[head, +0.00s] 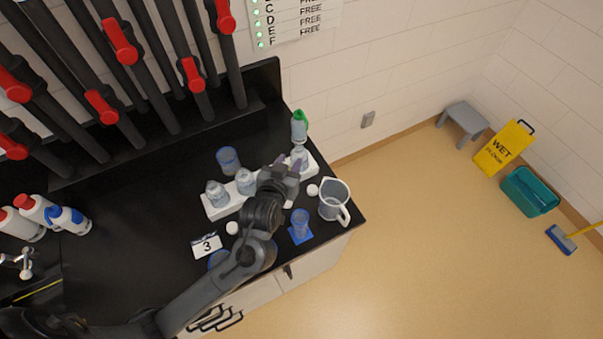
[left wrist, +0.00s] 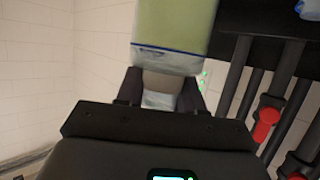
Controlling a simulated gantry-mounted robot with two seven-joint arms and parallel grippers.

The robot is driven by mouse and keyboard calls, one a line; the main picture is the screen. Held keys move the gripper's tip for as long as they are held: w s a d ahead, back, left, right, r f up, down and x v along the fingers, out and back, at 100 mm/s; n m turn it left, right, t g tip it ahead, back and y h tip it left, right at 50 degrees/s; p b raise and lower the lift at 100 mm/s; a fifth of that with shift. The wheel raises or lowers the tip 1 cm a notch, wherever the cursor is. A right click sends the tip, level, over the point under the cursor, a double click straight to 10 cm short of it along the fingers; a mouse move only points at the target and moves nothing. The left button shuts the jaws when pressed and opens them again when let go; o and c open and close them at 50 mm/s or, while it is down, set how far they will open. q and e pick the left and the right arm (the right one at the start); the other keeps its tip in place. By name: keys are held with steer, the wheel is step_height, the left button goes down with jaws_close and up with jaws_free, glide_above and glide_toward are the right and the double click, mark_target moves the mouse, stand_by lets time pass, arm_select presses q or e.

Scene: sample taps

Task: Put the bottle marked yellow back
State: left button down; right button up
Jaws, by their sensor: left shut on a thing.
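My left gripper (head: 287,164) is shut on a bottle at the right part of the white rack (head: 222,210). In the left wrist view the held bottle (left wrist: 175,25) shows a pale yellow-green band with a blue line and a clear shoulder; its pale neck is between the fingers (left wrist: 160,92). In the head view a clear bottle (head: 299,153) shows just beyond the fingertips, seemingly the held one. I cannot tell whether its base touches the rack. Two more clear bottles (head: 217,193) (head: 245,181) stand in the rack. My right gripper is not seen.
A green-capped bottle (head: 299,126) stands close behind the rack. A blue beaker (head: 228,159), a grey jug (head: 334,201), a blue cup on a blue mat (head: 300,236) and a card marked 3 (head: 207,245) are nearby. Black pipes with red valves (head: 120,42) rise at the back.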

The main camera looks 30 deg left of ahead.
arm_select(q)
steer(key=shift+w+d, duration=0.3)
steer(key=shift+w, duration=0.1)
steer(key=w+a+f, duration=0.5)
steer(key=a+f, duration=0.5)
steer(key=shift+f, duration=0.4)
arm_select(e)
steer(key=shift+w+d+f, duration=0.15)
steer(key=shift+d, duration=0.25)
arm_select(q)
steer(key=shift+w, duration=0.1)
steer(key=shift+f, duration=0.15)
steer(key=c, duration=0.7)
jaws_free()
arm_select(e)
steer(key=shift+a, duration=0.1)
